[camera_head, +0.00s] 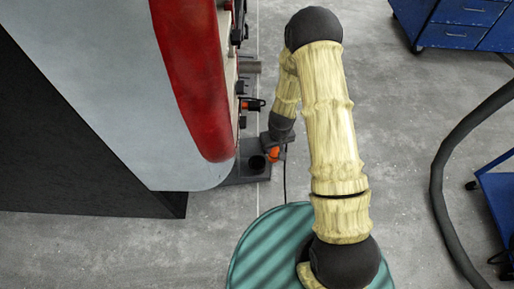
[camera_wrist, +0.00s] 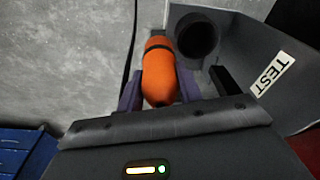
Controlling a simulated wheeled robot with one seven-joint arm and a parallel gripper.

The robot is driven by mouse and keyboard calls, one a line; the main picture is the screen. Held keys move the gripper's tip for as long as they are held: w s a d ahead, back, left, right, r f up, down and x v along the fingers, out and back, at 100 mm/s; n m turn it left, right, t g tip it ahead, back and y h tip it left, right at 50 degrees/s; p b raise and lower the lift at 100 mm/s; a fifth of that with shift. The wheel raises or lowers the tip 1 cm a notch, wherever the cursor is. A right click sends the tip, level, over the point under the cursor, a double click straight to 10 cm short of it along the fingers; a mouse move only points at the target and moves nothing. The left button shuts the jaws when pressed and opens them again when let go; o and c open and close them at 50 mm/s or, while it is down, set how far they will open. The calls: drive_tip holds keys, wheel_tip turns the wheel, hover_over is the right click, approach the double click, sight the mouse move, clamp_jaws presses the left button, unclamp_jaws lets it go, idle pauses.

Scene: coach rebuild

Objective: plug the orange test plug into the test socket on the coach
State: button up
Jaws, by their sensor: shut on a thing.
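My gripper (camera_head: 273,146) is low beside the coach end, shut on the orange test plug (camera_head: 273,155). In the wrist view the plug (camera_wrist: 159,66), orange with a dark band, sits between the purple fingers of my gripper (camera_wrist: 159,90). The test socket (camera_wrist: 196,37), a dark round opening in a grey housing, is just right of the plug, beside a white TEST label (camera_wrist: 273,73). The plug appears outside the socket; whether they touch is unclear. In the head view the socket (camera_head: 257,163) is a dark round shape left of the plug.
The coach (camera_head: 202,85), with its red and grey shell, fills the left. Fittings (camera_head: 252,104) stick out from its end above my gripper. A thin black cable (camera_head: 285,185) hangs near the plug.

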drive_tip(key=s+a+r+n+b, duration=0.1)
drive_tip(key=a+r+b, duration=0.2)
drive_tip(key=a, duration=0.3)
drive_tip(key=shift+a+r+n, duration=0.3)
drive_tip(key=shift+r, duration=0.6)
drive_tip(key=shift+f, duration=0.1)
drive_tip(key=shift+f+b, duration=2.35)
drive_tip(key=shift+f, duration=0.2)
drive_tip(key=shift+f+b, duration=1.3)
drive_tip(key=shift+f, duration=0.25)
idle(0.5)
drive_tip(key=shift+d+r+p, duration=0.1)
drive_tip(key=shift+p, duration=0.2)
idle(1.5)
